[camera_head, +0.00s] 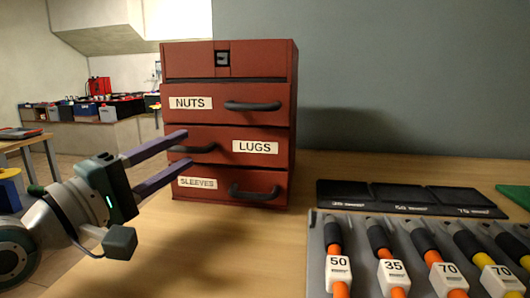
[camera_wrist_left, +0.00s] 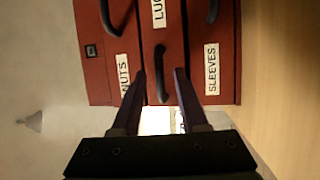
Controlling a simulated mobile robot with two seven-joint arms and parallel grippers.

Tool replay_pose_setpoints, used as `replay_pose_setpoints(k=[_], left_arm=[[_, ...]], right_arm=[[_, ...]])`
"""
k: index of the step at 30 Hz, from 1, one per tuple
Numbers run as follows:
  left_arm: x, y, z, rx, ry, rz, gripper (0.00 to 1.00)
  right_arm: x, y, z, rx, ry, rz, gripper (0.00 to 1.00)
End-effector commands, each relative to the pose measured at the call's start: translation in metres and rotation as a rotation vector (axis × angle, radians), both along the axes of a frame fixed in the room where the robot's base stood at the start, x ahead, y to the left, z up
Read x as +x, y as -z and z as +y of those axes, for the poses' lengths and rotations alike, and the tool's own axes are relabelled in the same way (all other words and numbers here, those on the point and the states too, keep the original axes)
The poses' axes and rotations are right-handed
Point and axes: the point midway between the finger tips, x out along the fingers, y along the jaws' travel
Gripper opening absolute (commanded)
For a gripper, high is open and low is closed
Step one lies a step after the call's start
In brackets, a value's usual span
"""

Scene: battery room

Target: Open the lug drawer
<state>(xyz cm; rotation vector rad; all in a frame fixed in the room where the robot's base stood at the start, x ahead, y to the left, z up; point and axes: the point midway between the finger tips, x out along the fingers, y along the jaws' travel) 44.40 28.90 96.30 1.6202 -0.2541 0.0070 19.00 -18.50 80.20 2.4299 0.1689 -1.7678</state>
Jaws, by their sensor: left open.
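A red drawer cabinet (camera_head: 228,61) stands on the wooden bench. Its middle labelled drawer, the lug drawer (camera_head: 228,134), looks shut, with a white LUGS label (camera_head: 255,147) on the right and a dark bar handle (camera_head: 205,149) on the left. My left gripper (camera_head: 187,148) is open at this handle, one finger above and one below it. In the left wrist view, the lug handle (camera_wrist_left: 161,88) shows between the two fingers of the gripper (camera_wrist_left: 160,72). I cannot tell whether they touch it. My right gripper is not in view.
The nuts drawer (camera_head: 228,90) above and sleeves drawer (camera_head: 223,180) below look shut; their handles protrude. A grey tray (camera_head: 316,250) of numbered orange and yellow-handled tools and a black compartmented tray (camera_head: 329,195) lie at right. Bench before the cabinet is clear.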

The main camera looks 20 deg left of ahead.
Motion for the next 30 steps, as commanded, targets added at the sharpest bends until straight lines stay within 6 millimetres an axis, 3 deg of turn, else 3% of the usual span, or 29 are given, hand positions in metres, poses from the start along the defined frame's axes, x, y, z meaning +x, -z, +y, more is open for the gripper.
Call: replay_pose_setpoints(k=[10, 22, 30], left_arm=[[0.0043, -0.0009, -0.0009, 0.001, 0.001, 0.0, 0.43], [0.004, -0.0009, -0.0009, 0.001, 0.0, 0.0, 0.0], [0.004, -0.0009, -0.0009, 0.001, 0.0, 0.0, 0.0]], right_arm=[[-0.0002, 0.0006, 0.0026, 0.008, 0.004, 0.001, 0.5], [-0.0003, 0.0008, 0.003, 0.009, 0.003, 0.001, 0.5], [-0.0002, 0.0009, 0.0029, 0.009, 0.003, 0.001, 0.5]])
